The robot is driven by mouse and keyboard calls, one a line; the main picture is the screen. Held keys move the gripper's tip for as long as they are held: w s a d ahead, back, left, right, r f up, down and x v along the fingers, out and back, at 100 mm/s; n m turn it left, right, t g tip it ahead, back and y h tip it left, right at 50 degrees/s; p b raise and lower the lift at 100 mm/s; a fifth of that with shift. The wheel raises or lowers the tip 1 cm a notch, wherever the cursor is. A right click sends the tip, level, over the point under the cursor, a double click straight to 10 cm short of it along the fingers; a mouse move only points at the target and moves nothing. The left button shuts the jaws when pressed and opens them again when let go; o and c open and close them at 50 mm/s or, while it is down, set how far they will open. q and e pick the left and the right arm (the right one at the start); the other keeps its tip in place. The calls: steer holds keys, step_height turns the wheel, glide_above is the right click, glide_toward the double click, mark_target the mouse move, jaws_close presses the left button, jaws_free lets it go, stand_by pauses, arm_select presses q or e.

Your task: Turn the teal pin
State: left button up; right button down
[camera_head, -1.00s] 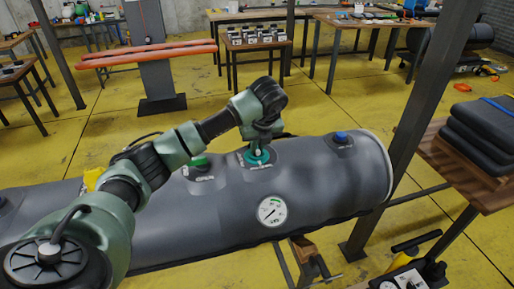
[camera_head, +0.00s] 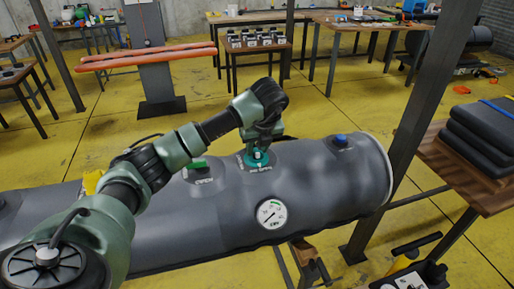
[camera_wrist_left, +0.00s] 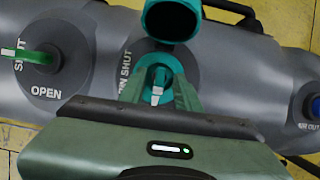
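The teal pin (camera_wrist_left: 158,88) sits in a round teal valve on the grey inflatable tube (camera_head: 330,185). Its white tip points toward the bottom of the left wrist view. My left gripper (camera_head: 257,150) reaches down over the valve. In the left wrist view its two green fingers (camera_wrist_left: 160,95) stand on either side of the pin, with teal showing between them. Contact with the pin cannot be made out. The valve's label is partly hidden, with SHUT readable. A dark teal cap (camera_wrist_left: 172,20) stands just beyond the valve. My right gripper is not in view.
A green-handled valve (camera_wrist_left: 40,57) marked OPEN and SHUT lies left of the teal one. A blue cap (camera_head: 341,139) is to the right. A white round gauge (camera_head: 271,214) faces me on the tube's side. A steel post (camera_head: 405,130) stands right of the tube.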

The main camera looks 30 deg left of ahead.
arm_select(q)
steer(key=b+v, duration=0.1)
steer(key=v, duration=0.6)
steer(key=shift+r+b, duration=0.25)
steer(key=shift+b, duration=0.1)
steer(key=shift+d, duration=0.15)
